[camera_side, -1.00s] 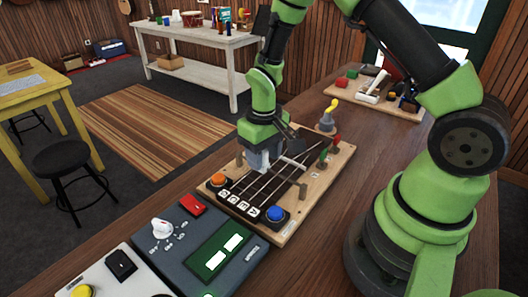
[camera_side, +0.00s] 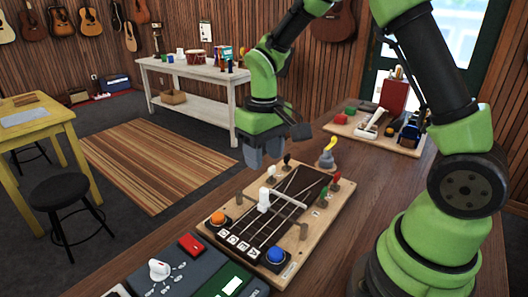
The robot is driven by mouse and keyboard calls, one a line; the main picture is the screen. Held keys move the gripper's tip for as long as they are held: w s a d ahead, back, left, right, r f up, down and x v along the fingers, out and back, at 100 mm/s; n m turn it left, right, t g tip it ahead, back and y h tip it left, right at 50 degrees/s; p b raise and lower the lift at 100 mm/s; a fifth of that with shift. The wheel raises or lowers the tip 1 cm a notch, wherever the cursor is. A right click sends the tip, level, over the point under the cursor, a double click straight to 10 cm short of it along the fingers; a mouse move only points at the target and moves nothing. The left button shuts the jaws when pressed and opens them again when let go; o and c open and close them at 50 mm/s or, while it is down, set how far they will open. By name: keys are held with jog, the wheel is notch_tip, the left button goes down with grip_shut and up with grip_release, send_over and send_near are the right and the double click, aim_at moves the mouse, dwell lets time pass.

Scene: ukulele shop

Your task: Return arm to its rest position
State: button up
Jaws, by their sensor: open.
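My green arm reaches in from the right over the bench. My gripper (camera_side: 268,150) hangs above and behind the far-left edge of the wooden board (camera_side: 221,222), apart from it. It is open and nothing shows between its fingers. On the board, a pale crossbar with an upright white handle (camera_side: 264,199) lies across the strings of the dark string panel (camera_side: 252,222). An orange button (camera_side: 218,218) and a blue button (camera_side: 275,255) sit at its near end.
A grey control box (camera_side: 185,272) with a white knob and red switch is at the front. A yellow-topped post (camera_side: 328,152) stands beyond the board. A tool tray (camera_side: 345,130) with a hammer lies at the back right. Bare bench lies right of the board.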

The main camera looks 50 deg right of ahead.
jog(key=s+a+r+m+t+y, duration=0.1)
jog(key=s+a+r+t, duration=0.1)
jog(key=s+r, duration=0.5)
jog(key=s+a+r+m+t+y, duration=0.1)
jog(key=s+a+r+t, duration=0.1)
jog(key=s+r+t, duration=0.3)
jog(key=s+r, duration=0.2)
jog(key=s, duration=0.2)
jog(key=shift+a+r, duration=0.4)
